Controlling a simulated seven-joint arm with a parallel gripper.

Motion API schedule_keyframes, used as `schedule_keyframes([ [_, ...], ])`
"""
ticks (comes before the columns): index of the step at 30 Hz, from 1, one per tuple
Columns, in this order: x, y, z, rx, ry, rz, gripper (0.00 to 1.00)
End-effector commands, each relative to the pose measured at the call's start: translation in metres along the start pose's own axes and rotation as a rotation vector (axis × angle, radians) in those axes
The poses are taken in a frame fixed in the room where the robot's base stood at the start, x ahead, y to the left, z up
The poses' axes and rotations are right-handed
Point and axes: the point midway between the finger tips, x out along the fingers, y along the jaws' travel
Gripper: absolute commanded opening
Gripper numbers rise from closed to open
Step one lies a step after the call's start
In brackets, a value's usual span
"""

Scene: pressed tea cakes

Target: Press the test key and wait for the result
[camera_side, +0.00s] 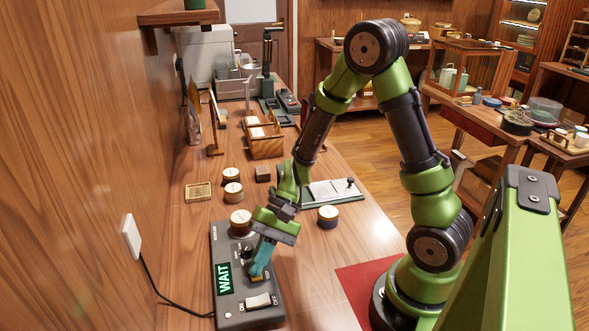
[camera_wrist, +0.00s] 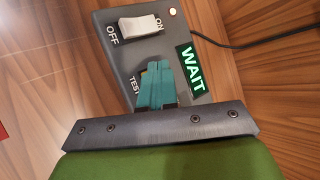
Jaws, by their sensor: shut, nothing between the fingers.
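The grey tester box (camera_side: 236,315) lies on the bench at the lower left, and its lit green display (camera_side: 223,279) reads WAIT. The display also shows in the wrist view (camera_wrist: 191,70). My gripper (camera_side: 258,270) is shut and empty, with its teal fingers pointing down at the TEST key (camera_side: 256,278). The fingertips cover most of the key; only a bit of yellow shows, and they look to be on it, though contact is hard to tell. A white ON/OFF rocker switch (camera_wrist: 141,27) sits beside the key, near a small lit lamp (camera_wrist: 172,12).
A round tin (camera_side: 241,220) sits on the tester's far end. More tins (camera_side: 233,192), a small wooden tray (camera_side: 198,192) and a wooden rack (camera_side: 264,144) stand behind. A black cable (camera_side: 160,290) runs from the wall plate (camera_side: 130,237) to the tester.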

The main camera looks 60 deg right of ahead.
Motion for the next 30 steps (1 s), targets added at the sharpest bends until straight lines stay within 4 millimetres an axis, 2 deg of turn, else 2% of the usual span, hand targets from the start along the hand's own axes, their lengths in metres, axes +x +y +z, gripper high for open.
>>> schedule_keyframes([
  [12, -0.011, -0.008, 0.008, -0.001, 0.002, -0.001, 0.00],
  [23, -0.013, -0.009, 0.009, 0.000, 0.000, 0.000, 0.00],
  [30, -0.027, -0.020, 0.019, -0.004, 0.003, -0.002, 0.00],
])
